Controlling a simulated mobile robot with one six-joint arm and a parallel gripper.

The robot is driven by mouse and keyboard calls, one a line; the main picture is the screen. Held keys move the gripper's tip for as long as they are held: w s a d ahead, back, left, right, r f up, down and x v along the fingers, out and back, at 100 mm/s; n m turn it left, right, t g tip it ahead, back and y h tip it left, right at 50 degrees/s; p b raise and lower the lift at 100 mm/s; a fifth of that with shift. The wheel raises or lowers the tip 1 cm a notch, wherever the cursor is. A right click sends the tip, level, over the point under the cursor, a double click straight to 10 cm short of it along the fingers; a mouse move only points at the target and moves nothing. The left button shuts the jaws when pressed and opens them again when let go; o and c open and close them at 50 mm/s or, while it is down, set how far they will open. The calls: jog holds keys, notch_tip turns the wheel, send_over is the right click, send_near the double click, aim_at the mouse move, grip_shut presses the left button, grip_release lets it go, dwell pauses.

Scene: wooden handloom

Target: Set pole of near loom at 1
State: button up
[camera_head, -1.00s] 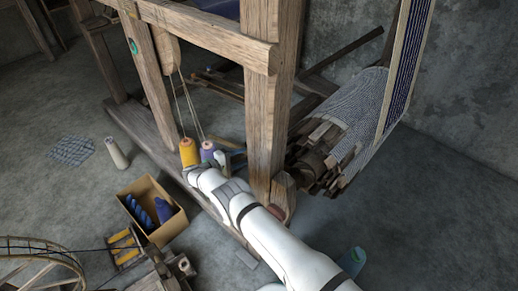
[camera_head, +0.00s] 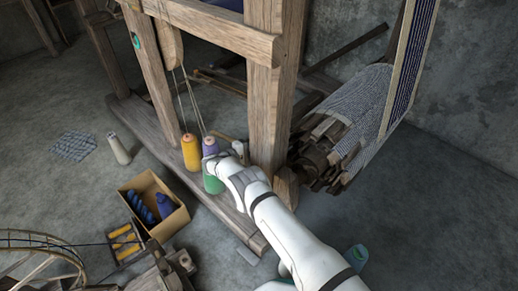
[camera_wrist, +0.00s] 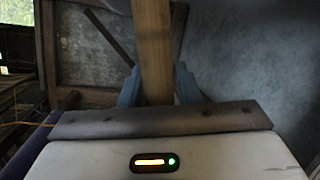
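The near loom (camera_head: 264,110) is a heavy wooden frame with a thick upright post and a beam wound with striped cloth at its right. My gripper (camera_head: 238,152) is low beside the foot of this post, on its left. A short wooden pole (camera_head: 241,146) shows there, mostly hidden by my wrist. In the wrist view the pole (camera_wrist: 153,45) runs upward between my blue fingers (camera_wrist: 157,88), which lie close against both its sides. Its lower end is hidden by the gripper body.
A cardboard box (camera_head: 172,228) with yarn is on the floor. A spinning wheel (camera_head: 40,265) stands lower left.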

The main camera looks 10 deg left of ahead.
jog(key=shift+s+f, duration=0.1)
grip_shut()
